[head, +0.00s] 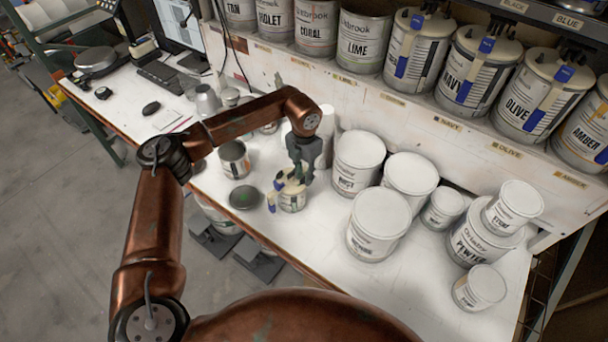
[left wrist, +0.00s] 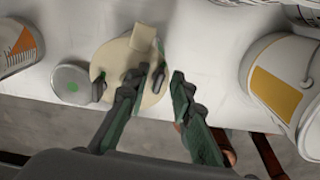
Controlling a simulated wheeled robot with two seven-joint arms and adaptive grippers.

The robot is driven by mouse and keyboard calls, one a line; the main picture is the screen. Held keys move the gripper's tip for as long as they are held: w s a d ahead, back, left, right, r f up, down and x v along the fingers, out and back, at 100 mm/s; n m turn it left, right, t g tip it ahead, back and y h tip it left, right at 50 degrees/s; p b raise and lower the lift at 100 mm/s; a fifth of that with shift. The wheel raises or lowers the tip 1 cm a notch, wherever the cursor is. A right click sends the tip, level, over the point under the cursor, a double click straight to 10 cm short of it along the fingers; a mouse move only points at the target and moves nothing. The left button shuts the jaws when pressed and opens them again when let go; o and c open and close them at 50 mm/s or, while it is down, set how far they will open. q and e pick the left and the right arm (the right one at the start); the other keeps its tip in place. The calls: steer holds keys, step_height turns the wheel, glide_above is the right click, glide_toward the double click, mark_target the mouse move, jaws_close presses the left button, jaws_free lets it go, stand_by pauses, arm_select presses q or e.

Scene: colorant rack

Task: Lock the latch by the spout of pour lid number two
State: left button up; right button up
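A small can (head: 293,203) with a beige pour lid (head: 290,186) stands upright on the white bench. A blue part (head: 271,208) shows on its near left side; no lid number is readable. My left gripper (head: 302,172) is right over the lid, pointing down. In the left wrist view, the round beige lid (left wrist: 122,62) has a raised beige block (left wrist: 143,37) and dark parts at its edge. Whether a finger touches the lid is unclear. My right gripper is out of view.
A grey disc (head: 243,197) lies left of the can. An open can (head: 234,158) stands behind it. Several white-lidded buckets, including one in front (head: 379,224), crowd the bench to the right. Large labelled cans with pour lids, like Navy (head: 478,72), line the shelf above.

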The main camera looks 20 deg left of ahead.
mark_target(304, 177)
arm_select(q)
steer(key=shift+r, duration=3.95)
